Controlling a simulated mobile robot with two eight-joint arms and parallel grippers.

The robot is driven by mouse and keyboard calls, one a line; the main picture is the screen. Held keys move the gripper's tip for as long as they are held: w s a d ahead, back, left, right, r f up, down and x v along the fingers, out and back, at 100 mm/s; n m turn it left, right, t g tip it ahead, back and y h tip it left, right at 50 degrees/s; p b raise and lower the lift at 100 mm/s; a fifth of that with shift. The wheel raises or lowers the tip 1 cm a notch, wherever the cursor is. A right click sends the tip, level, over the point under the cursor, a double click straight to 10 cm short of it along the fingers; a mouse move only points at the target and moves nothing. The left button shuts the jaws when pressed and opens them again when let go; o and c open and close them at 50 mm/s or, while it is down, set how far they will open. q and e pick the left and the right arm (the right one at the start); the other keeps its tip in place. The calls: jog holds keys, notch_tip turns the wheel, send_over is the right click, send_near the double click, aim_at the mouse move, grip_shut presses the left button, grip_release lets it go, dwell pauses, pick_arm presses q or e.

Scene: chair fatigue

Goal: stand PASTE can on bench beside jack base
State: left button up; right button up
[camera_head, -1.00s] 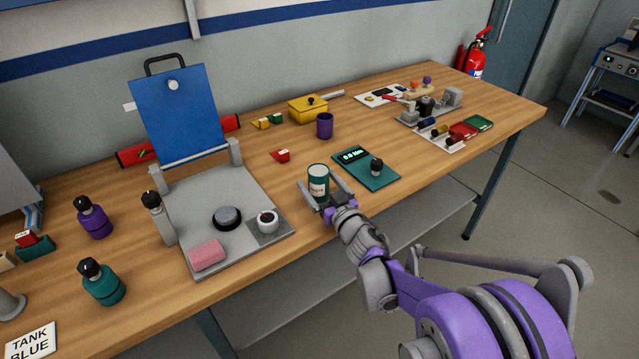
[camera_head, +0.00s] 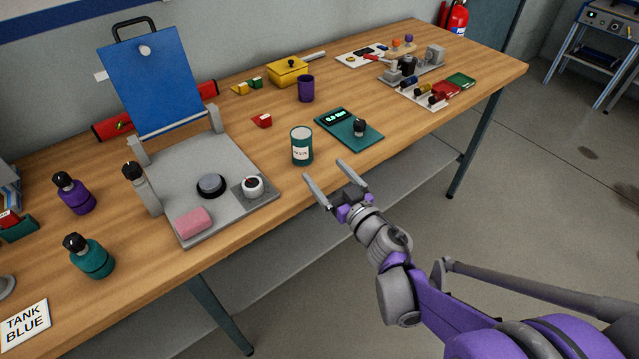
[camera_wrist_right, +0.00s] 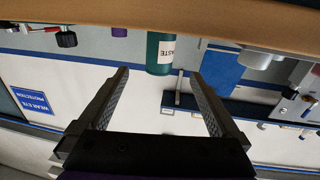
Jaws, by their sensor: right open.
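The PASTE can (camera_head: 302,147), teal with a white label, stands upright on the bench (camera_head: 250,222) near its front edge. It is to the right of, and apart from, the grey base plate (camera_head: 178,165) with the blue upright panel; I cannot tell for sure whether this plate is the jack base. My right gripper (camera_head: 329,177) is open and empty at the bench's front edge, apart from the can. In the right wrist view the can (camera_wrist_right: 160,50) appears upside down, ahead of the open fingers (camera_wrist_right: 158,76). My left gripper is not in view.
A teal meter pad (camera_head: 345,126) lies right of the can, with a purple cup (camera_head: 306,88) and a small red block (camera_head: 262,121) behind.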

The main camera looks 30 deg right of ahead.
jog(key=s+a+f+g, duration=0.6)
jog(key=s+a, duration=0.1)
jog(key=s, duration=0.2)
jog(key=s+a+f+g+y, duration=0.1)
jog(key=s+a+f+g, duration=0.5)
jog(key=s, duration=0.4)
jog(key=shift+a+f+n+g, duration=0.35)
jog(key=shift+a+g, duration=0.25)
jog(key=shift+a, duration=0.1)
